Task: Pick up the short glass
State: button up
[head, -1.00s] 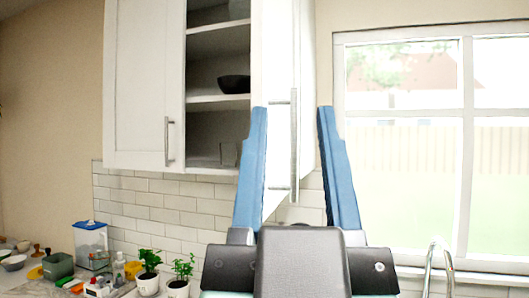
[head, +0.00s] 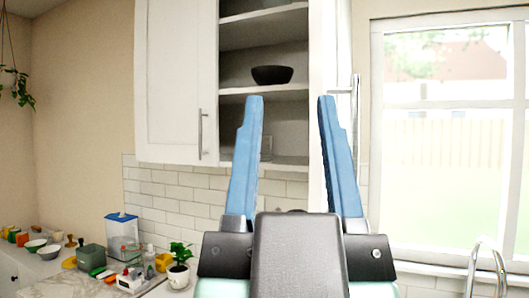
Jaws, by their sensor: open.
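A short clear glass (head: 266,148) stands on the bottom shelf of the open wall cabinet. It is faint, and my left blue finger hides part of it. My gripper (head: 290,98) is open and empty, with its two blue fingers pointing up in front of the cabinet. The glass shows just right of the left finger, within the gap between the fingers in the picture. I cannot tell how far the fingertips are from the shelf.
A dark bowl (head: 272,75) sits on the shelf above. A cabinet door (head: 175,80) is at the left, and another door with a long handle (head: 355,130) stands at the right. Several items, including a potted plant (head: 179,265), crowd the counter below.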

aim_at(266, 153)
jog(key=i+j+u, duration=0.6)
jog(key=u, duration=0.25)
jog(key=i+j+u, duration=0.1)
jog(key=i+u, duration=0.3)
jog(key=i+z, duration=0.25)
jog(key=z, duration=0.15)
jog(key=i+j+z, duration=0.2)
jog(key=z, duration=0.25)
jog(key=i+j+z, duration=0.25)
jog(key=z, duration=0.15)
jog(key=i+j+z, duration=0.2)
jog(key=z, duration=0.25)
jog(key=i+j+z, duration=0.1)
jog(key=j+z, duration=0.3)
jog(key=i+j+z, duration=0.1)
jog(key=j+z, duration=0.3)
jog(key=i+l, duration=0.25)
jog(key=i, duration=0.2)
